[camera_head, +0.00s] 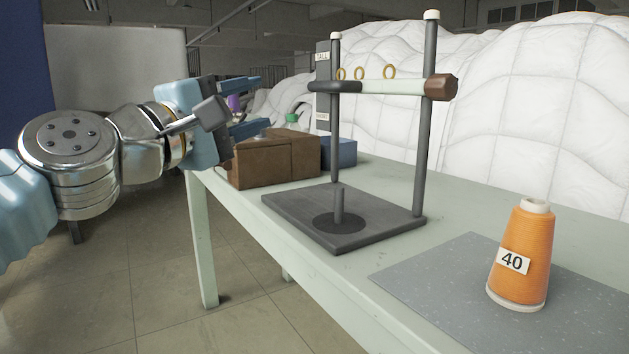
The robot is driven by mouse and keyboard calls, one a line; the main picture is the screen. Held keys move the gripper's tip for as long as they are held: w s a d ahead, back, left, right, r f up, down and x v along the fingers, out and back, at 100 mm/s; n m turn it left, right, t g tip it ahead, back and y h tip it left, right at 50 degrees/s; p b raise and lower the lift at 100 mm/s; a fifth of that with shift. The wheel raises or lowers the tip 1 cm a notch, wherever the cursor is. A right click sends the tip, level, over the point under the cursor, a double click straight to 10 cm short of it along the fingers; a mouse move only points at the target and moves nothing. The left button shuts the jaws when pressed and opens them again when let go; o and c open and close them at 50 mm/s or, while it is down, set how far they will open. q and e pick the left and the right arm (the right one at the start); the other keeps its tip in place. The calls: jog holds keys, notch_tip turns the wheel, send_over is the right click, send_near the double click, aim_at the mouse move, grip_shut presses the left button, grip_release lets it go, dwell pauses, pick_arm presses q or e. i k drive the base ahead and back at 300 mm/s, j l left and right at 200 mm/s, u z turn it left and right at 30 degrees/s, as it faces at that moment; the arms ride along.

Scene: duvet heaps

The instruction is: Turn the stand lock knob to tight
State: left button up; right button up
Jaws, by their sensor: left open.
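The thread stand (375,228) has a dark flat base, a short centre peg, and two upright posts joined by a pale crossbar with brass rings. A brown knob (441,87), likely the stand lock knob, sits at the crossbar's right end by the right post. Its tight or loose setting cannot be read. My left gripper (262,103) comes in from the left, open, with blue fingers pointing right. It is apart from the stand, left of the left post, with the whole crossbar between it and the knob. My right gripper is not in view.
An orange thread cone (530,250) marked 40 stands on a grey mat (425,275) at right. White duvet heaps (540,110) rise behind.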

aim_at(443, 86)
jog(key=k+j, duration=1.05)
jog(key=k, duration=0.1)
